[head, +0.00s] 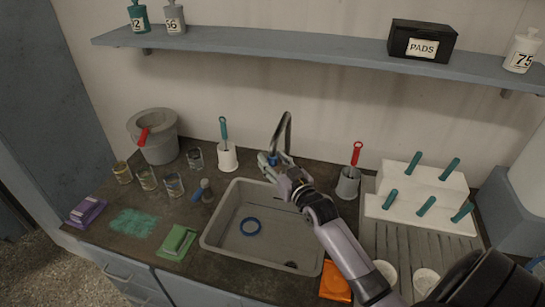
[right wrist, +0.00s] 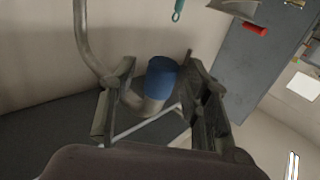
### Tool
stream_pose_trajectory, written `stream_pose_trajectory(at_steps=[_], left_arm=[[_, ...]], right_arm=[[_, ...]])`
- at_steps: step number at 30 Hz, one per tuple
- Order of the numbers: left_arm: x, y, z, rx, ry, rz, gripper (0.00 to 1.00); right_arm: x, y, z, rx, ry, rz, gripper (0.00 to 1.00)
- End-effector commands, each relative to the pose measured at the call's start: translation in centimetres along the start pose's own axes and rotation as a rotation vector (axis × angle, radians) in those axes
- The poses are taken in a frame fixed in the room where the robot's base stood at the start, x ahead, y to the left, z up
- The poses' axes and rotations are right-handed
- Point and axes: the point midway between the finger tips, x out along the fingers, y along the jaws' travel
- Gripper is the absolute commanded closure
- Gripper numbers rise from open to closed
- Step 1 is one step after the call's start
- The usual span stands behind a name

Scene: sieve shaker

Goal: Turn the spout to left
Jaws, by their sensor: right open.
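The spout (head: 288,128) is a thin grey metal pipe rising behind the sink (head: 215,232) and bending over at its top. In the right wrist view the spout pipe (right wrist: 84,40) rises at the left and curves down to the tap base. A blue cylinder (right wrist: 162,76) stands on the tap body; a bit of blue (head: 264,158) shows in the head view. My right gripper (head: 277,163) is at the tap base, open. In the wrist view its fingers stand apart on either side of the lower pipe and blue cylinder; contact cannot be told. My left gripper is not in view.
A white brush holder (head: 227,157) stands left of the tap, a grey one with a red-handled brush (head: 347,182) right. A white rack (head: 425,190) with teal handles stands right. A shelf (head: 300,62) runs above.

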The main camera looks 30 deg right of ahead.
Motion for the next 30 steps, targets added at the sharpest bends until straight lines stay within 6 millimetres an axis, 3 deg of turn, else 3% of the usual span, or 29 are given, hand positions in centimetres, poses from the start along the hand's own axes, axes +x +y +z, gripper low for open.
stream_pose_trajectory(at_steps=[12, 30], left_arm=[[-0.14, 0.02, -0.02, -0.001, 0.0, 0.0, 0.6], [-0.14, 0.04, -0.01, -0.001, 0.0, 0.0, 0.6]], right_arm=[[0.84, -0.01, 0.01, 0.0, 0.0, 0.0, 0.56], [0.81, 0.0, 0.01, 0.0, 0.0, 0.0, 0.96]])
